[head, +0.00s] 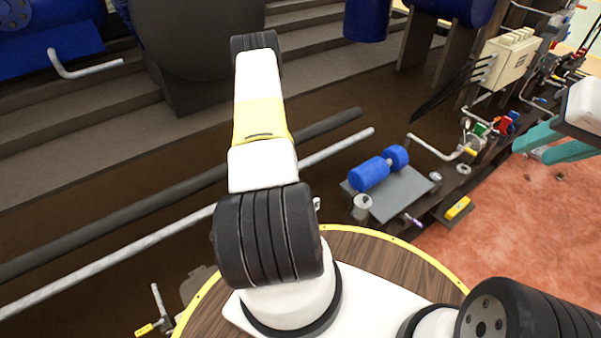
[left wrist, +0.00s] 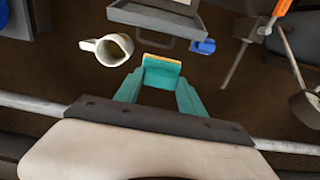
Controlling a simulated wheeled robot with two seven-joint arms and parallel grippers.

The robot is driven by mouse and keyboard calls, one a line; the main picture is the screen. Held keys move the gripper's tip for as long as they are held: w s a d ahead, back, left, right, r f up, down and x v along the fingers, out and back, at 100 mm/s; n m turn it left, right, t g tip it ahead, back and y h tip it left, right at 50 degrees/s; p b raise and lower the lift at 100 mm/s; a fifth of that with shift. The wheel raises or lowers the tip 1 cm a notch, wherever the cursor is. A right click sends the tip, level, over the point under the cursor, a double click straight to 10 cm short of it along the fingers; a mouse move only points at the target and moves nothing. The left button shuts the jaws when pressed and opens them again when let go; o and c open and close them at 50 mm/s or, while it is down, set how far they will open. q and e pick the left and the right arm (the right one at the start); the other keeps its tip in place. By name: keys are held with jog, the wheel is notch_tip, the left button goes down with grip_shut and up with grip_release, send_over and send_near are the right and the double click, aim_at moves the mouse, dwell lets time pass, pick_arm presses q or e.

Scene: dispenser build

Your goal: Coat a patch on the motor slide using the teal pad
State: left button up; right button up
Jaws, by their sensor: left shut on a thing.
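In the left wrist view my left gripper (left wrist: 160,92) is shut on the teal pad (left wrist: 161,74), a small teal block with a tan edge. The pad is held above the dark floor. The left gripper does not show in the head view. My right gripper (head: 530,152), with teal fingers, is at the right edge of the head view, parted and with nothing seen between them. A blue motor (head: 379,169) sits on a grey plate (head: 402,193), which looks like the motor slide. The pad is apart from any surface I can see.
A white jug (left wrist: 108,48) stands left of the pad, with a grey tray (left wrist: 152,17) beyond it and a blue part (left wrist: 204,46) to the right. Long rods (head: 335,145) cross the dark floor. A beige box (head: 507,57) and small fittings line the right side.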

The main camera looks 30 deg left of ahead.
pick_arm(q)
jog(key=shift+c, duration=0.8)
